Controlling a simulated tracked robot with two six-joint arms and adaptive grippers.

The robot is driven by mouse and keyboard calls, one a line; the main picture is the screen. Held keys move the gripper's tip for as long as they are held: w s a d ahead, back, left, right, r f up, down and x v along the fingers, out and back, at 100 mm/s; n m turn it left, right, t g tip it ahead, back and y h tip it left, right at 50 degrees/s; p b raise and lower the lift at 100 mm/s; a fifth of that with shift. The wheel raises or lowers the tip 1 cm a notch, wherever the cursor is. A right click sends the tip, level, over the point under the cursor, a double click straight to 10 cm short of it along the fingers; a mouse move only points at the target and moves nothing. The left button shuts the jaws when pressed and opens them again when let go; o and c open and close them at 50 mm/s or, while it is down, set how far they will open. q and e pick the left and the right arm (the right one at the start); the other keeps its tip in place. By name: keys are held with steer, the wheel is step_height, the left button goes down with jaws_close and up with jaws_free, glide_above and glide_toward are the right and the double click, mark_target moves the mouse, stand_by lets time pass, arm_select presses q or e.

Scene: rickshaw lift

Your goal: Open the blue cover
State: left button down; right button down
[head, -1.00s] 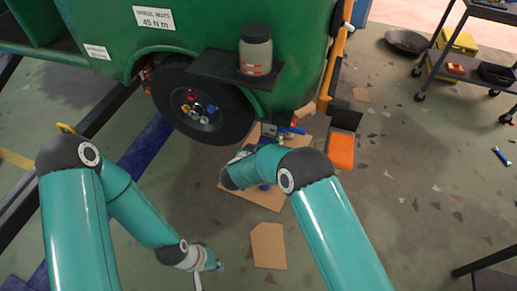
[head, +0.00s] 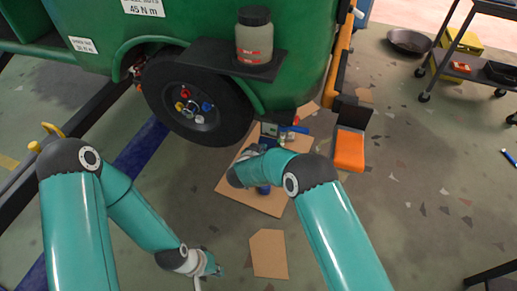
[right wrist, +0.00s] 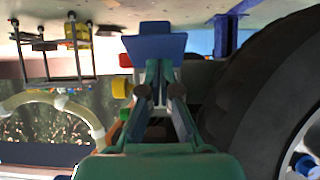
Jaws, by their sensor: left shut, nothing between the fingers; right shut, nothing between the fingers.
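In the right wrist view, a flat blue panel (right wrist: 156,47), which looks like the blue cover, lies just beyond my right fingertips. Small red, yellow and green parts sit to its left. I cannot tell whether the fingers touch it. My right gripper (right wrist: 164,80) is shut and empty. In the head view, its fingers are hidden behind my right wrist, over the cardboard by the wheel. A blue part (head: 297,129) shows there beyond the wrist; I cannot tell if it is the same panel. My left gripper (head: 206,276) is shut and empty, low over the floor.
The black wheel (head: 197,101) of the green rickshaw (head: 190,18) stands close by; it also shows at right in the wrist view (right wrist: 258,85). A jar (head: 254,42) stands on a dark shelf. An orange block (head: 349,150) is right of the cardboard (head: 265,202). Floor farther right is mostly open.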

step_height(320, 180, down, 4)
steer(key=t+h+b, duration=0.1)
steer(key=t+b, duration=0.3)
steer(key=b, duration=0.6)
steer(key=shift+w+r, duration=0.1)
steer(key=shift+r, duration=0.05)
stand_by(0.3)
